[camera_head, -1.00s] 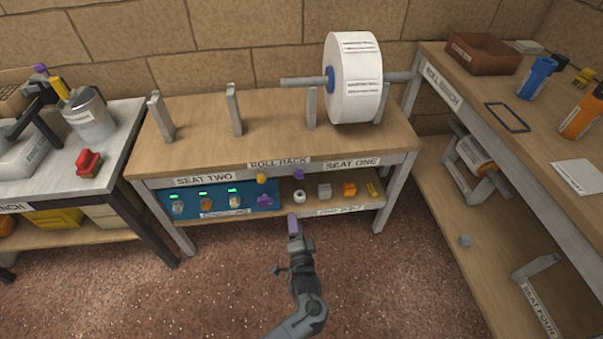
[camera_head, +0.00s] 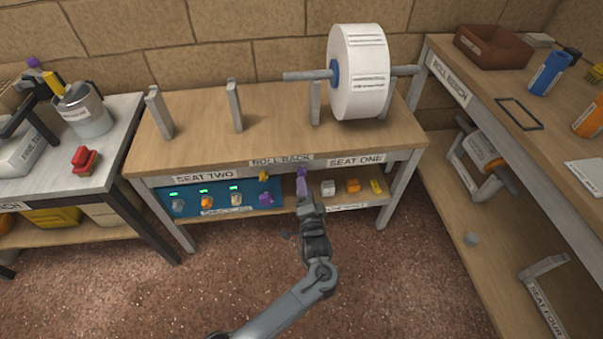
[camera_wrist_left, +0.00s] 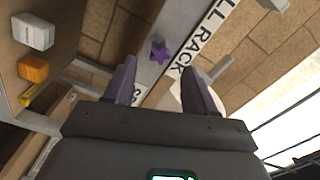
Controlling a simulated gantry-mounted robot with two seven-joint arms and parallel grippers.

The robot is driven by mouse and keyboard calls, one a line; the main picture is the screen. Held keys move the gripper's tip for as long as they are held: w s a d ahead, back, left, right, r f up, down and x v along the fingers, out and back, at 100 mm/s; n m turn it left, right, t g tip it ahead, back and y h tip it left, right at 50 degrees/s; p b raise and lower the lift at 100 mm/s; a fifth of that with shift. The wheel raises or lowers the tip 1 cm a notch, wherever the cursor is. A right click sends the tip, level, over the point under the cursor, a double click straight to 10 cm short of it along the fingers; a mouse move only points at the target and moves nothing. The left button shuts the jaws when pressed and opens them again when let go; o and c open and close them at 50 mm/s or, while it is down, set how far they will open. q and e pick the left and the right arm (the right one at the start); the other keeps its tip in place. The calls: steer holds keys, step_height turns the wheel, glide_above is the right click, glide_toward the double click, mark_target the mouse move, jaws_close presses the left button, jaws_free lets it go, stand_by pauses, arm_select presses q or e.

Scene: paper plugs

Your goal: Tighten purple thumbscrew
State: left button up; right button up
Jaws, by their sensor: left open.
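The purple thumbscrew (camera_wrist_left: 160,51), a star-shaped knob, is on the front rail of the roll rack in the left wrist view. In the head view, my gripper largely covers its place below the rack's label. My left gripper (camera_head: 303,184) has purple fingers and reaches to the rail from the front. In the left wrist view the open gripper (camera_wrist_left: 159,66) has the thumbscrew beyond and between its fingertips. I cannot tell whether they touch it. Another purple knob (camera_head: 266,198) sits lower, at the right end of the blue panel. My right gripper is not in view.
A yellow knob (camera_head: 263,175) is on the rail to the left. A large white roll (camera_head: 358,75) sits on a bar above. A grey block (camera_head: 328,187), an orange block (camera_head: 353,186) and a yellow piece (camera_head: 376,186) sit on the lower shelf. Floor in front is clear.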

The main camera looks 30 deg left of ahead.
arm_select(q)
steer(key=shift+w+a, duration=0.4)
steer(key=shift+w, duration=0.2)
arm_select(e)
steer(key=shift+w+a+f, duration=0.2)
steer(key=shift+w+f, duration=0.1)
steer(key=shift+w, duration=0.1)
arm_select(q)
steer(key=shift+s+d, duration=0.1)
steer(key=shift+s, duration=0.1)
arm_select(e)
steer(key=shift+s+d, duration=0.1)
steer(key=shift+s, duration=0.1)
